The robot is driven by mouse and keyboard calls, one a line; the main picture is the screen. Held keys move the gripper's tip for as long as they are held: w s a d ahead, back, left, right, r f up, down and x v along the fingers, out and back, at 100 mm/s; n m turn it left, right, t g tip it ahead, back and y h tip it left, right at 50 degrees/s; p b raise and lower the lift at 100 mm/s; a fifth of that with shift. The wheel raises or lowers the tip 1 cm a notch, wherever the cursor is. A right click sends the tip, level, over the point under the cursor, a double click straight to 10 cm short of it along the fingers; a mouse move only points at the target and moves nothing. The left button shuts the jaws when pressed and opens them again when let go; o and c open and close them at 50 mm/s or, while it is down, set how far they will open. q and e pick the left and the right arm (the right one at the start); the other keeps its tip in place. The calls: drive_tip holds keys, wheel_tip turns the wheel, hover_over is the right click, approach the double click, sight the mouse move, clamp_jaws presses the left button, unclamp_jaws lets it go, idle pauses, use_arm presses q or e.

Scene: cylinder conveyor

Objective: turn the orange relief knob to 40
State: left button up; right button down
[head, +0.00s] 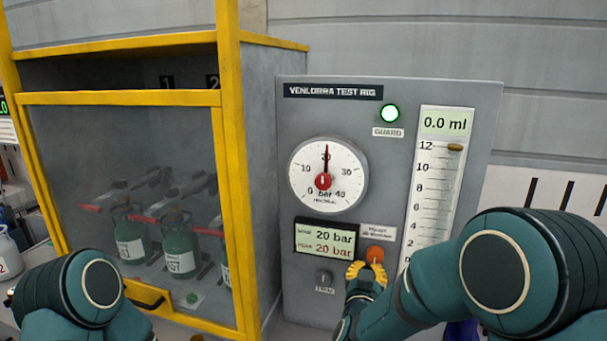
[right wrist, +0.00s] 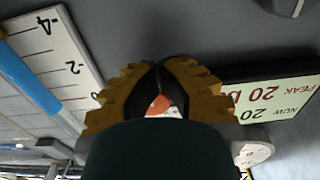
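The orange relief knob (head: 375,254) is on the front panel of the grey test rig, under a small white label and right of the pressure display. My right gripper (head: 366,272), with yellow fingers, is at the knob, just below and in front of it in the head view. In the right wrist view the fingers (right wrist: 160,75) are close together at the tips, and a bit of the orange knob (right wrist: 160,103) shows in the gap between them. I cannot tell whether they grip it. My left gripper is out of view.
The display (head: 325,240) reads 20 bar on both lines. The round gauge (head: 327,175) needle points at about 20. A green-white guard lamp (head: 390,113) is lit. A dark knob (head: 324,278) sits below the display. A yellow-framed cabinet (head: 232,180) with green bottles stands at left.

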drive_tip(key=shift+s+a+r+b, duration=0.1)
drive_tip(key=shift+s+a+b, duration=0.3)
drive_tip(key=shift+a+b, duration=0.1)
drive_tip(key=shift+v, duration=2.5)
drive_tip(key=shift+d, duration=0.2)
